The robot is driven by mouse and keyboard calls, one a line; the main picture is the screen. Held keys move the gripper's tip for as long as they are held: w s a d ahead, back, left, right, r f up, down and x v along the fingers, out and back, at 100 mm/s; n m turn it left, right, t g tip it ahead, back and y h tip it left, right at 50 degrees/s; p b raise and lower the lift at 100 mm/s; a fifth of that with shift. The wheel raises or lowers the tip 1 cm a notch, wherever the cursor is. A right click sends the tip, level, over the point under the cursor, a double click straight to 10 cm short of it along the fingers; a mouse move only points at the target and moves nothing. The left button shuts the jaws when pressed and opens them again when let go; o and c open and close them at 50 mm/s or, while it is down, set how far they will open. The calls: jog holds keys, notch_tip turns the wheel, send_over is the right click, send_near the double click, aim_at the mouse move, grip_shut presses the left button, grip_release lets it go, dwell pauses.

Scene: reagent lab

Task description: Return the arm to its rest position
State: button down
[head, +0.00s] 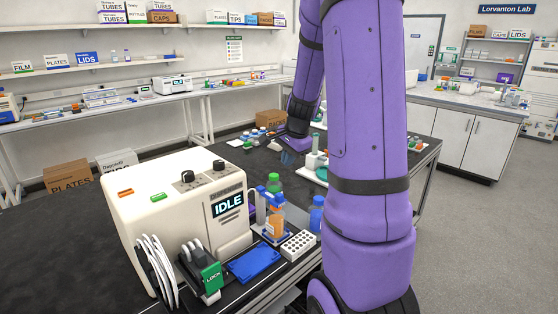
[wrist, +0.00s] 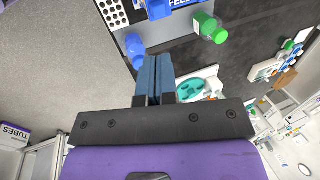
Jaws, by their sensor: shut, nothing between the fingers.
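My purple arm rises on the right of the head view and bends over the dark bench (head: 90,228). My gripper (head: 286,158) hangs above the bench beyond the bottles, pointing down. In the wrist view my gripper (wrist: 155,60) shows two blue-grey fingers pressed together with nothing between them. Part of the bench behind my arm is hidden in the head view.
A cream machine reading IDLE (head: 228,204) stands near. Beside it are an orange bottle (head: 273,222), a blue bottle (head: 316,214), a white rack (head: 298,245) and a blue tray (head: 252,262).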

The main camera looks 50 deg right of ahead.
jog(key=shift+s+r, duration=0.2)
jog(key=shift+s, duration=0.3)
jog(key=s+a+r+n+t, duration=0.15)
jog(key=a+r+n, duration=0.3)
jog(key=a, duration=0.45)
jog(key=s+a+r+n+g, duration=0.1)
jog(key=s+a+r+n, duration=0.1)
jog(key=a+r+n, duration=0.35)
jog(key=s+a+r+n, duration=0.2)
jog(key=s+a+n, duration=0.2)
jog(key=s+a, duration=0.3)
jog(key=s+a+r+n+t, duration=0.1)
jog(key=s+a+r+n, duration=0.2)
jog(key=s+a, duration=0.4)
jog(key=shift+n, duration=0.8)
